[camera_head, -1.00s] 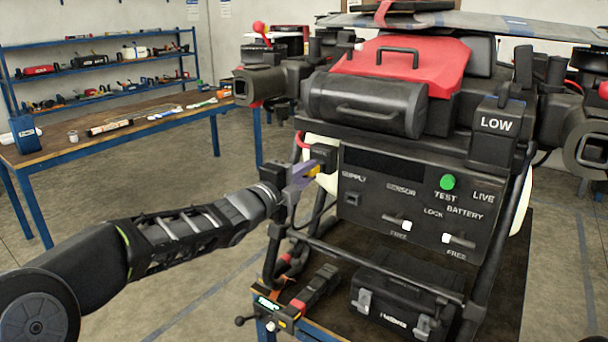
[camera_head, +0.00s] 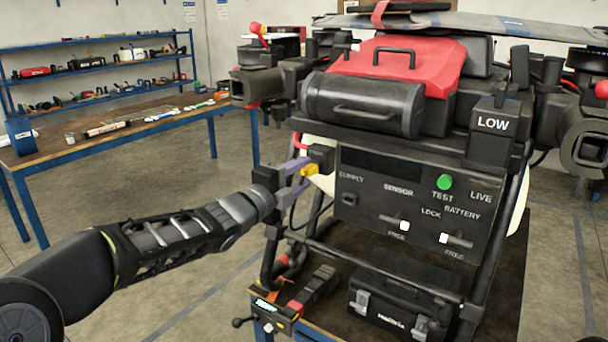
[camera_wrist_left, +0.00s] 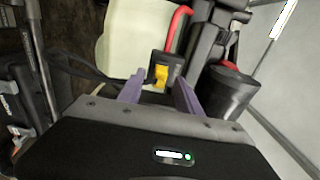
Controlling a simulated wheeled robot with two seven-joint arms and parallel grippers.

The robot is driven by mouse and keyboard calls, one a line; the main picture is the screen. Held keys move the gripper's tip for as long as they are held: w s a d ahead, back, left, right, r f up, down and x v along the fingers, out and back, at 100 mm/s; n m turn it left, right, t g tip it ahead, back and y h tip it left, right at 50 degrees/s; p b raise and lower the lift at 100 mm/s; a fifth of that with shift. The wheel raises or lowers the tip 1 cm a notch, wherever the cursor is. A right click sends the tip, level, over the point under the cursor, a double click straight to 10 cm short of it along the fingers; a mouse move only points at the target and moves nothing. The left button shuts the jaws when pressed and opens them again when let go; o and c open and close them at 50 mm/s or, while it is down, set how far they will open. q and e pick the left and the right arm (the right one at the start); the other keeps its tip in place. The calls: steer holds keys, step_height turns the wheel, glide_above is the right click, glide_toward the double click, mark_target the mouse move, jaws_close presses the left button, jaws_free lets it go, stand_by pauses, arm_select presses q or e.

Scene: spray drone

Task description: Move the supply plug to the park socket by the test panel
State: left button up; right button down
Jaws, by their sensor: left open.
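The yellow supply plug (camera_head: 311,169) sits at the black park socket block (camera_head: 321,156), left of the dark test panel (camera_head: 372,212). It also shows in the left wrist view (camera_wrist_left: 161,74), against the black block (camera_wrist_left: 166,62). The panel's SUPPLY socket (camera_head: 349,199) looks like an empty dark square. My left gripper (camera_head: 303,175) is open, its purple fingers apart. In the left wrist view the fingertips (camera_wrist_left: 160,88) lie on either side of the plug's near end, with gaps visible. How deep the plug sits is hidden. My right gripper is not in view.
A black frame bar (camera_head: 375,268) runs below the panel. A black toolbox (camera_head: 400,302) and a small device (camera_head: 275,308) are on the stand beneath. A dark cable (camera_wrist_left: 80,68) runs beside the plug. Open floor lies left of the stand.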

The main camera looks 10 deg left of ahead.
arm_select(q)
steer(key=v, duration=0.6)
stand_by(0.8)
steer(key=s+d+f+n+g+y+p, duration=0.1)
steer(key=s+d+f+n+g, duration=0.15)
steer(key=f+n, duration=0.65)
steer(key=s+d+f+n+g+y, duration=0.1)
steer(key=s+f+n+g, duration=0.2)
steer(key=f, duration=1.1)
steer(key=s+d+f+n+g+y+p, duration=0.1)
steer(key=s+d+f+n+g, duration=0.1)
steer(key=f+n, duration=0.75)
steer(key=s+d+f+n+g+p, duration=0.1)
steer(key=s+d+f+g, duration=0.1)
steer(key=s+f, duration=0.5)
steer(key=s+d+f+g, duration=0.2)
steer(key=s+f, duration=0.5)
steer(key=s, duration=0.5)
steer(key=s+d+f+n+g+p, duration=0.1)
steer(key=s+d+f+g, duration=0.2)
steer(key=s+f, duration=0.4)
steer(key=s+g, duration=0.1)
steer(key=s, duration=0.1)
steer(key=shift+s+f+n+p, duration=0.35)
steer(key=shift+s, duration=0.05)
